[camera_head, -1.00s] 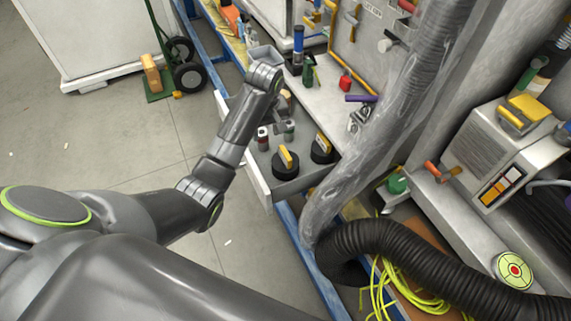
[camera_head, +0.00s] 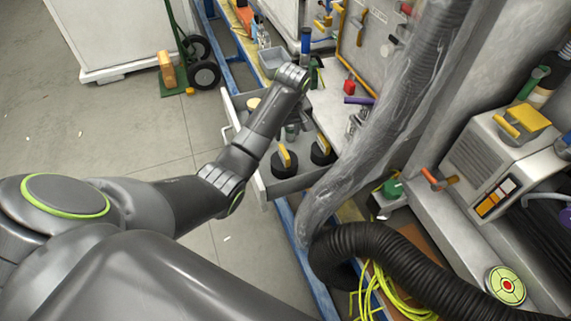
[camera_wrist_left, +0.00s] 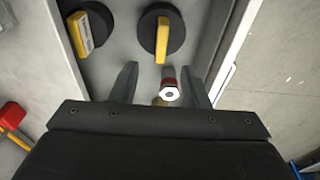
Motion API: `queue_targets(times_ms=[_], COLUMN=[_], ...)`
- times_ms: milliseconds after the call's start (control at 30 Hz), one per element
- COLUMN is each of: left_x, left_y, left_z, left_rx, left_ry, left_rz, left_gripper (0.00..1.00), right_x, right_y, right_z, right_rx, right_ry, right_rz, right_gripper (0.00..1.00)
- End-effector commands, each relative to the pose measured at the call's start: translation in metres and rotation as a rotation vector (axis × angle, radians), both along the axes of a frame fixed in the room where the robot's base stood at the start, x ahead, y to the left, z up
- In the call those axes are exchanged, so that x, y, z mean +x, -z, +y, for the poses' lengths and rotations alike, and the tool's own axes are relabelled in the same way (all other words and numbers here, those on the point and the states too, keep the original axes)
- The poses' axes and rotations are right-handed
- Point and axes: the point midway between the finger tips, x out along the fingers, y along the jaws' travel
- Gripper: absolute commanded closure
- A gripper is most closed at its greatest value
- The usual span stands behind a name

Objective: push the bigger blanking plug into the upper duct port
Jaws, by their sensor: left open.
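Two round black blanking plugs with yellow bar handles lie in an open grey drawer (camera_head: 263,186). The left plug (camera_head: 285,162) and right plug (camera_head: 321,152) appear in the head view; which is bigger I cannot tell. In the left wrist view they sit beyond my fingertips, one ahead (camera_wrist_left: 175,35) and one ahead-left (camera_wrist_left: 100,45). My left gripper (camera_head: 298,117) is open above the drawer; its fingers (camera_wrist_left: 160,88) hold nothing. A small red fitting with a white hexagonal end (camera_wrist_left: 170,92) shows between and below them. I cannot make out the upper duct port. My right gripper is out of view.
A translucent hose (camera_head: 385,130) and black corrugated hose (camera_head: 400,250) pass right of the drawer. A red block (camera_head: 349,87) and purple-handled item (camera_head: 358,100) lie on the bench. A grey bin (camera_head: 277,62) stands behind my left wrist.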

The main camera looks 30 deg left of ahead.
Motion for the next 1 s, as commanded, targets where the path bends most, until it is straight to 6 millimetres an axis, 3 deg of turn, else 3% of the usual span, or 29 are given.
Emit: queue_targets(times_ms=[100, 300, 567, 833, 1000], left_x=[0.002, 0.006, 0.008, 0.01, 0.012], left_y=[0.029, 0.063, 0.08, 0.117, 0.125], left_z=[0.003, 0.007, 0.01, 0.018, 0.019], left_rx=[-0.001, -0.001, -0.001, -0.001, 0.0], left_ry=[0.001, 0.001, 0.001, 0.001, 0.002], left_rz=[0.005, 0.001, 0.001, 0.001, -0.001], left_gripper=[0.58, 0.58, 0.58, 0.58, 0.58], right_x=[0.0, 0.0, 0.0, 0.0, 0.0], right_y=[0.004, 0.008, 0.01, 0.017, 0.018], right_z=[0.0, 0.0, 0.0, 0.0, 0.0], right_rx=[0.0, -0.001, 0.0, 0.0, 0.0], right_ry=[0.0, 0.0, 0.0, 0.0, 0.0], right_rz=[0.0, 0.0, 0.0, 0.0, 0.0], right_gripper=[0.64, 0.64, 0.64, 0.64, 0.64])
